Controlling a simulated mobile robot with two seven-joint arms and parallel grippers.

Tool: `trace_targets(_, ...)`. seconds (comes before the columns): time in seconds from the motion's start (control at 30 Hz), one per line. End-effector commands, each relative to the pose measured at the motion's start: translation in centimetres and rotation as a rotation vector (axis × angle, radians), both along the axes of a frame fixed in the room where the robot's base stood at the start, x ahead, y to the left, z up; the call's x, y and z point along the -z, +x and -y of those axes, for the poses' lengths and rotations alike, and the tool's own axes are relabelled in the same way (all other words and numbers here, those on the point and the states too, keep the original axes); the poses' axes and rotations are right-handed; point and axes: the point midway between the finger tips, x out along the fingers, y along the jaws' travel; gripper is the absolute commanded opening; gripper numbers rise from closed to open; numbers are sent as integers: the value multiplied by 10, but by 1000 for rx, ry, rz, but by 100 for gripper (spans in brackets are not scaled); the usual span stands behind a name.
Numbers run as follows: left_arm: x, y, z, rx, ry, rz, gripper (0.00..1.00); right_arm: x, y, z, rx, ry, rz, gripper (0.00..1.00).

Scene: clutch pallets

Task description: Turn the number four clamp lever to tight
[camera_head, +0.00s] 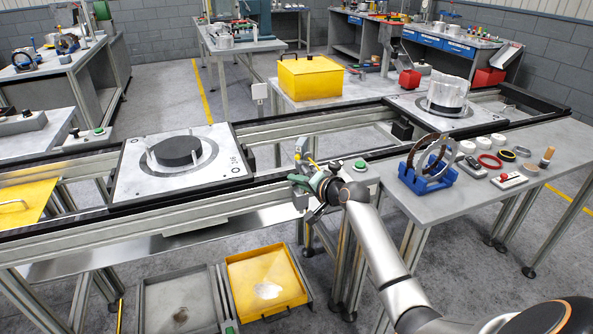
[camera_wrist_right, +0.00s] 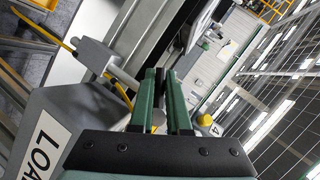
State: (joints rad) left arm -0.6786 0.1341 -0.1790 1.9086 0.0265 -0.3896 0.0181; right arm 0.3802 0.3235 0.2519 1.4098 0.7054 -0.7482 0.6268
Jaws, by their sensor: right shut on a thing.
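My right gripper (camera_head: 308,182) is at the front rail of the conveyor, beside a small grey box with a green button (camera_head: 360,164). In the right wrist view its two green fingers (camera_wrist_right: 163,74) are close together, shut on a narrow dark part between them. I take this part to be the number four clamp lever; the fingers hide most of it, and its tight or loose position cannot be read. My left gripper is not in view.
A pallet with a black disc (camera_head: 175,151) sits on the conveyor. A blue stand with a ring (camera_head: 428,178) is on the right table.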

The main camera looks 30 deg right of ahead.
Motion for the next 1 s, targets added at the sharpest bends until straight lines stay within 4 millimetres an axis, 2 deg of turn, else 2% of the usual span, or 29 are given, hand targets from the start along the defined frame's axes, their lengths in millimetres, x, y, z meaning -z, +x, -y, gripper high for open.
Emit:
trace_targets(0.03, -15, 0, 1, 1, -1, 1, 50, -5, -1, 1, -2, -45, -15, 0)
trace_targets(0.1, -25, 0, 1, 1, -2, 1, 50, -2, -1, 2, -1, -110, -30, 0)
trace_targets(0.4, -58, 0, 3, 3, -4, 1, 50, 6, -3, 8, -2, -387, -95, 0)
trace_targets(0.6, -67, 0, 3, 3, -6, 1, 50, 13, -4, 14, -2, -570, -139, 0)
trace_targets(1.0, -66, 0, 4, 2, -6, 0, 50, 19, -6, 24, -2, -879, -211, 0)
